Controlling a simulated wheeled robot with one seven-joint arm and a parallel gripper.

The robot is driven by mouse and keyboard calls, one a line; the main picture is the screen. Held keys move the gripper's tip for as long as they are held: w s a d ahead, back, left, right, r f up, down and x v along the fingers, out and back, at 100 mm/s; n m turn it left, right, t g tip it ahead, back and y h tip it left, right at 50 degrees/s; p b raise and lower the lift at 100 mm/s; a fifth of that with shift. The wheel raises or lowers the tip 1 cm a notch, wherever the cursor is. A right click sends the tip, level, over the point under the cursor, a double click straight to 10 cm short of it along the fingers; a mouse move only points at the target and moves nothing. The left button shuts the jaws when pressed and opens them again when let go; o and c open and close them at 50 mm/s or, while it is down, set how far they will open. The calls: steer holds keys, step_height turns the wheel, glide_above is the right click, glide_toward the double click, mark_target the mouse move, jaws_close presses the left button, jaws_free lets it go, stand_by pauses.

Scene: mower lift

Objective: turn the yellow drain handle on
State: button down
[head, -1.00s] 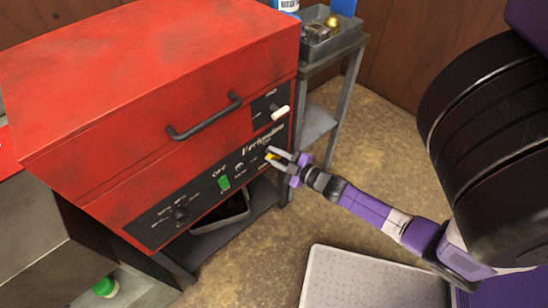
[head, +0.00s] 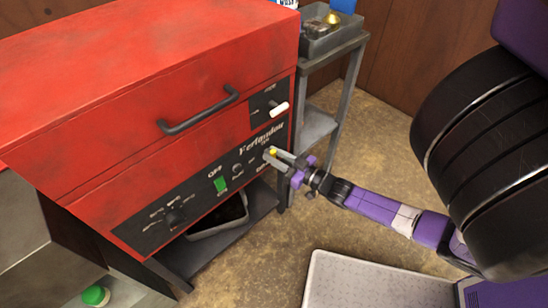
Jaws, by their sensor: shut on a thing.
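The yellow drain handle (head: 272,152) is on the dark control panel (head: 205,189) of the red machine (head: 140,90), near the panel's right end. Only a small bit of yellow shows between my fingers. My gripper (head: 271,154) is at the panel, shut on the yellow handle, with the wrist reaching in from the right. The fingers hide most of the handle, so its exact angle is hard to tell.
A green switch (head: 221,184) and a black knob (head: 175,217) sit further left on the panel. A white lever (head: 279,109) is above. A grey shelf stand (head: 322,125) with a tray (head: 330,36) stands behind.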

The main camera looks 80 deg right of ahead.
steer(key=shift+f+m, duration=0.1)
steer(key=shift+m, duration=0.2)
stand_by(0.4)
steer(key=c, duration=1.5)
jaws_free()
steer(key=v, duration=0.7)
steer(key=shift+s+a, duration=0.2)
steer(key=shift+s, duration=0.15)
